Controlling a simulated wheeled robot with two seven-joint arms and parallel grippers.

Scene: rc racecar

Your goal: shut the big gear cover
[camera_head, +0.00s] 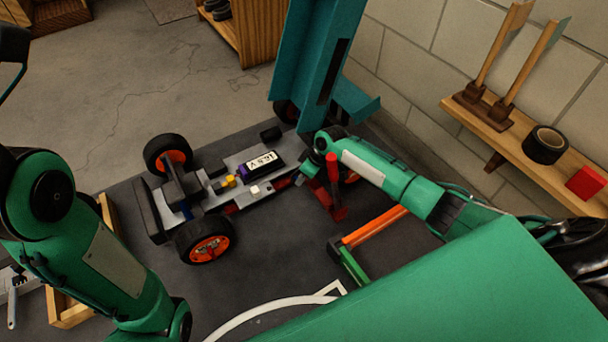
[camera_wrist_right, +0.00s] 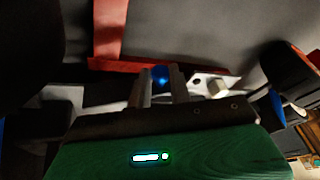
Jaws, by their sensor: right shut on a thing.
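The RC car (camera_head: 235,180) lies on a dark mat, with orange-rimmed wheels and a battery marked 16.8 V. A red part (camera_head: 335,187), which looks like the big gear cover, stands upright at the car's right end, beside my right wrist. In the right wrist view, the red part (camera_wrist_right: 108,32) rises from a red bar (camera_wrist_right: 150,65) just past the fingertips. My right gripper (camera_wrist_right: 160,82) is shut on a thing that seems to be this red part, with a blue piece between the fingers. The exact contact is hidden. My left arm enters from the left, its gripper out of frame.
A teal upright (camera_head: 318,65) stands behind the car. An orange and green tool (camera_head: 370,229) lies in front of my right forearm. A wooden shelf (camera_head: 530,170) with black tape (camera_head: 545,144) is on the right wall. Bare mat lies in front of the car.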

